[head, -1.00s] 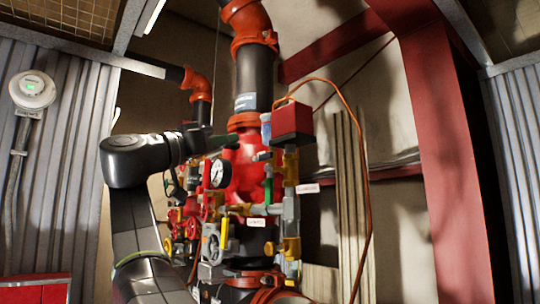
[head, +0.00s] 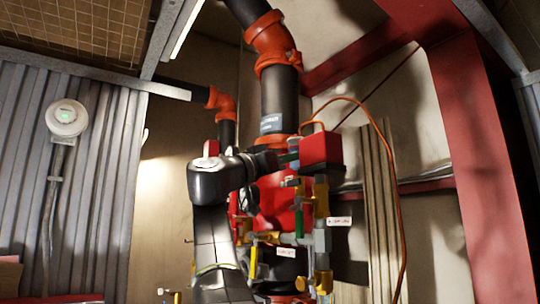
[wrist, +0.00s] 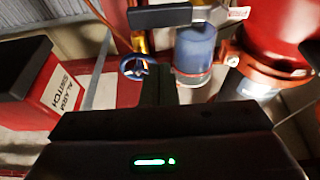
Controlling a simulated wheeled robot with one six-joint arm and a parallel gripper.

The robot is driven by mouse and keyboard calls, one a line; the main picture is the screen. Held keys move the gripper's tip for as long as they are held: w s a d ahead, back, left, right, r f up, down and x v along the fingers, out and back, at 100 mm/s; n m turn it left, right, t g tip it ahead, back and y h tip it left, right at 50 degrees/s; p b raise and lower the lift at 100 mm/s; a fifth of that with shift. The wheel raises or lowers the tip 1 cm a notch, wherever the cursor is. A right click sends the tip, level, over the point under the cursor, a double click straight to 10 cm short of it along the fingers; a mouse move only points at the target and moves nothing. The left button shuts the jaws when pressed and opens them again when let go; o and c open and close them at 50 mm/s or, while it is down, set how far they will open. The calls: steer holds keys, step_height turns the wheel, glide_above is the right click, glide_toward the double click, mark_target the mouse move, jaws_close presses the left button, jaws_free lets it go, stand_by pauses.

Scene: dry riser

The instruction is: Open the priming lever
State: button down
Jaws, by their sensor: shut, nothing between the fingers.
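A yellow lever (head: 253,262) and a green lever (head: 299,222) hang on the valve piping in the head view. Small white tags (head: 286,253) are there, but their text is too small to read. I cannot tell which lever is the priming lever. My gripper (wrist: 158,86) shows in the wrist view as dark fingers, shut and empty. In the head view it is partly hidden by my arm, near the red box (head: 320,149), above the levers. A dark bar (wrist: 160,16) crosses in front of it in the wrist view, beside a clear blue-tinted cup (wrist: 194,50).
A red alarm switch box (wrist: 50,85) stands left in the wrist view, with a blue round handle (wrist: 137,67) near the fingers. A large red pipe body (wrist: 283,30) stands right. An orange cable (head: 397,190) loops down beside the piping.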

mark_target(294, 183)
step_height(294, 183, down, 4)
steer(key=shift+f+b, duration=0.1)
steer(key=shift+b, duration=0.35)
